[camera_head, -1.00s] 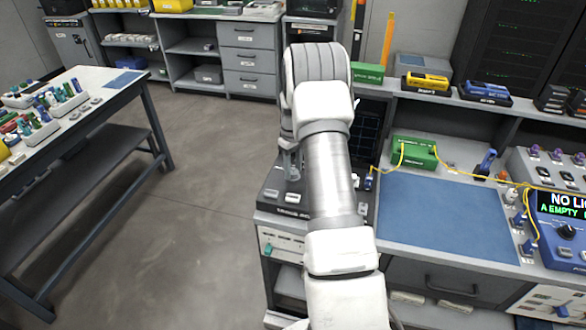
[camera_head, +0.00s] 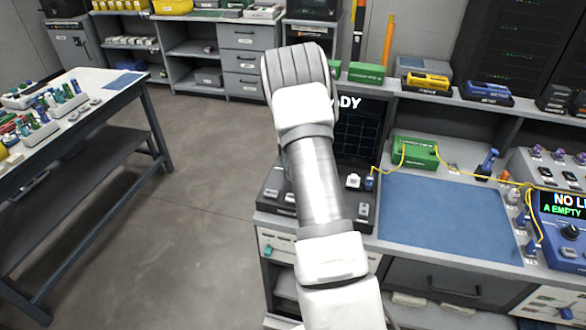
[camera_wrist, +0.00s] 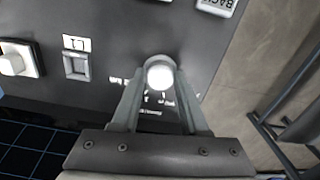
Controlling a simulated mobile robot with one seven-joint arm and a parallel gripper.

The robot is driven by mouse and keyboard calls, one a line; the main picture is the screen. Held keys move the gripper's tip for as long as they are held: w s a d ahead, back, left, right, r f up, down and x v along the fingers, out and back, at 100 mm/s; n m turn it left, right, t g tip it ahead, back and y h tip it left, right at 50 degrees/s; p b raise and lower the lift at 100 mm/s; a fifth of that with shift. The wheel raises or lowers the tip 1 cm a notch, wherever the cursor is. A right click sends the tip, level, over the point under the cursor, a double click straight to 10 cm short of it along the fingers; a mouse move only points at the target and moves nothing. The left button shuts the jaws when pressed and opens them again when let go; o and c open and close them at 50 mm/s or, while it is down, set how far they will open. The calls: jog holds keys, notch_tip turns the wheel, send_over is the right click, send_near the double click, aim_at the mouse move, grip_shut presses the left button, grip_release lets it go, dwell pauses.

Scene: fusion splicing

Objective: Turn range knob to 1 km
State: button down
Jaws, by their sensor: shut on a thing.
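In the wrist view, the round range knob (camera_wrist: 159,76) shows as a bright pale disc on the dark instrument panel. My gripper (camera_wrist: 160,70) is shut on the knob, with a finger on each side of it. Small white scale marks show between the fingers, partly covered; the knob's pointer and its setting cannot be read. In the head view, the instrument (camera_head: 362,205) stands at the left end of the bench, with its screen (camera_head: 357,135) showing letters ending in "ADY". My arm hides the knob and gripper there.
A square button (camera_wrist: 76,66) and a white switch or key (camera_wrist: 18,60) sit beside the knob on the panel. A blue mat (camera_head: 445,215), a green box (camera_head: 414,152) with yellow fibre and a blue device (camera_head: 562,230) lie to the right.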

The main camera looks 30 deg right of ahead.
jog(key=shift+m, duration=1.7)
jog(key=shift+c, duration=2.1)
grip_release()
notch_tip(320, 180, up, 18)
jog(key=p, duration=0.1)
jog(key=shift+f, duration=0.25)
